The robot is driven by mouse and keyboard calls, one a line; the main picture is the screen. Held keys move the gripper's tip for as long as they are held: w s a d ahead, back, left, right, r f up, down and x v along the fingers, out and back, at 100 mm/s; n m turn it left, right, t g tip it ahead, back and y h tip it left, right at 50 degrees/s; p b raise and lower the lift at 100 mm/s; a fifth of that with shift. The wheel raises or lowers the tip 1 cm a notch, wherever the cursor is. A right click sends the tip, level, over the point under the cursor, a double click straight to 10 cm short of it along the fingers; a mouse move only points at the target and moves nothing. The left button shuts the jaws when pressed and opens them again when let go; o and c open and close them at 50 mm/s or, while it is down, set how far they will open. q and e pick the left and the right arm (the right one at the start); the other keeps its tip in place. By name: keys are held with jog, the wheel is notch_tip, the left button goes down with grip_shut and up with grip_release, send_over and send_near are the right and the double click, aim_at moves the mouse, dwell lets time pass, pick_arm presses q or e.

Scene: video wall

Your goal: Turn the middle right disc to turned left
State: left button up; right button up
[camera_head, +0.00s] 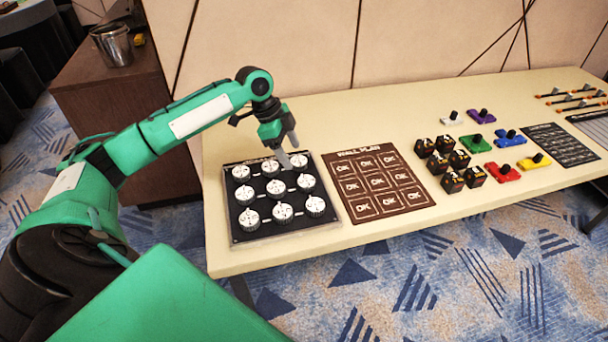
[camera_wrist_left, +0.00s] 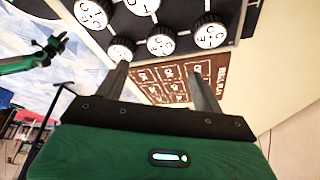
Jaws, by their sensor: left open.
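A black panel (camera_head: 240,238) on the near left of the table holds rows of white round discs with dark marks. The middle right disc (camera_head: 306,182) sits at the panel's right edge, below the top right disc (camera_head: 299,161). In the left wrist view, the middle right disc (camera_wrist_left: 160,42) appears to lie just beyond the gap between the fingers. My left gripper (camera_head: 287,155) is open and points down over the panel's upper right part, with nothing between its fingers. I cannot tell whether a fingertip touches a disc. The disc's marks are too small to read its setting.
A brown plan board (camera_head: 409,200) with several OK squares lies right of the panel. Further right are black cubes (camera_head: 460,160), coloured blocks with knobs (camera_head: 502,172) and a dark board (camera_head: 561,144). A metal bucket (camera_head: 112,45) stands on a brown cabinet.

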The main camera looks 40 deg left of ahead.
aim_at(306, 181)
pick_arm(q)
jog(key=x, duration=1)
jog(key=shift+f, duration=0.3)
jog(key=c, duration=1)
